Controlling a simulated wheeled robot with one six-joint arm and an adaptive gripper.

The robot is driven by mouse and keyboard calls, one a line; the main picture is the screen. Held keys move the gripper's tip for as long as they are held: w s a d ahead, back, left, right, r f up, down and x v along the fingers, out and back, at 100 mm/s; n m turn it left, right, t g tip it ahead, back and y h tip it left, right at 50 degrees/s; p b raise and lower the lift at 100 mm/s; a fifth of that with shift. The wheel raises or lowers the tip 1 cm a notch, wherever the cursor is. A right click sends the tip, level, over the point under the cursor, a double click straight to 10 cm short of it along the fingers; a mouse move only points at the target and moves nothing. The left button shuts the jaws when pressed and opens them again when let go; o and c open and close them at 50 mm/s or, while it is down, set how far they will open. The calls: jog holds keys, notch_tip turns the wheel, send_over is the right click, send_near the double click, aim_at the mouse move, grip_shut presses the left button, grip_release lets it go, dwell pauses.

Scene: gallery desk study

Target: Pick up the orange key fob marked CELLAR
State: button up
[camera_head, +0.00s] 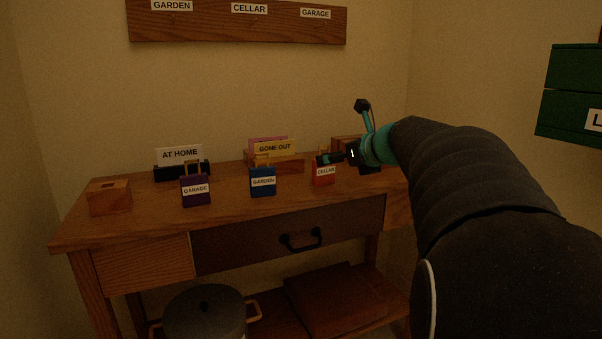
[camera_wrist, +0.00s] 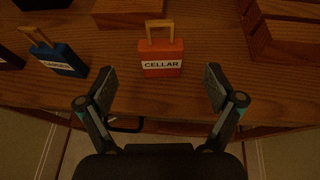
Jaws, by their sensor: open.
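The orange key fob marked CELLAR (camera_head: 324,174) stands upright on the right part of the desk top. In the wrist view the CELLAR fob (camera_wrist: 161,58) shows whole, with a tan loop on top. My gripper (camera_wrist: 158,88) is open there, its two fingers apart, with the fob ahead of the gap and midway between them. Nothing is between the fingers. In the head view my gripper (camera_head: 331,158) is close to the fob and hides part of its top.
A blue GARDEN fob (camera_head: 263,182) and purple GARAGE fob (camera_head: 196,191) stand to the left. Behind are an AT HOME sign holder (camera_head: 180,157) and a GONE OUT card (camera_head: 275,148). A wooden box (camera_head: 109,198) stands at the desk's left end. A labelled board (camera_head: 238,24) hangs above.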

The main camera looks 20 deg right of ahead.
aim_at(325, 175)
jog(key=shift+b+x, duration=0.3)
jog(key=shift+x, duration=3.4)
jog(key=c, duration=1.3)
